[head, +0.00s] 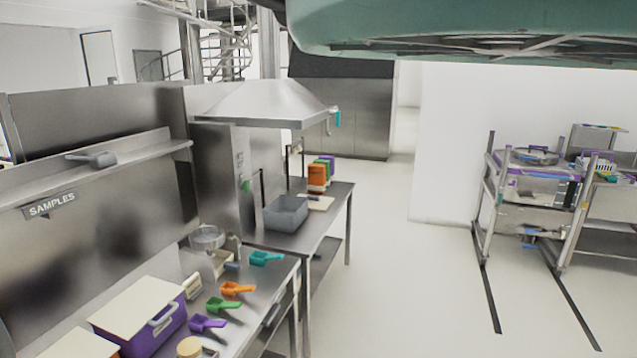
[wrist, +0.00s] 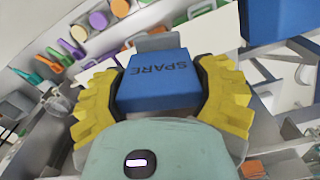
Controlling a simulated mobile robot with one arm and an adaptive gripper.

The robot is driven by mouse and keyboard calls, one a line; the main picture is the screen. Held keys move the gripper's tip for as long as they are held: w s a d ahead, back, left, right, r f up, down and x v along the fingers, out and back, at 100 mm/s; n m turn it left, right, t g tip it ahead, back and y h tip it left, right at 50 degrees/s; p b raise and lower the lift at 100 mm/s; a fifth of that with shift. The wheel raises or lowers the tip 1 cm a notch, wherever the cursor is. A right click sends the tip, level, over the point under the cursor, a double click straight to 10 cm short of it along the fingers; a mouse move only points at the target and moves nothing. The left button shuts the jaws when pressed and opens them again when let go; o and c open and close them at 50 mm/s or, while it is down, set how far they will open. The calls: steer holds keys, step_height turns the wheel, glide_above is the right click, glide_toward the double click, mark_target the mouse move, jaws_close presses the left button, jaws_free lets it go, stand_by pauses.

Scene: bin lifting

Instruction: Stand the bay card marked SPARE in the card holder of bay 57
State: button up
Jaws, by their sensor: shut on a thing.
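The blue bay card marked SPARE (wrist: 157,80) is between the two yellow finger pads of my gripper (wrist: 160,88) in the wrist view. The pads touch it on both sides, and its lettering shows upside down. My gripper is shut on it and holds it up above the benches. In the head view neither the card nor my gripper shows. I cannot make out bay 57 or its card holder in either view.
A steel bench (head: 262,290) at the lower left holds several coloured scoops and a purple box (head: 150,328). A grey bin (head: 286,213) stands on the bench behind. Metal racks stand at the right. The middle floor (head: 400,290) is clear.

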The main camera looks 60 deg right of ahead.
step_height(320, 180, up, 18)
steer(key=p, duration=1.6)
steer(key=shift+r, duration=0.25)
steer(key=shift+f, duration=0.1)
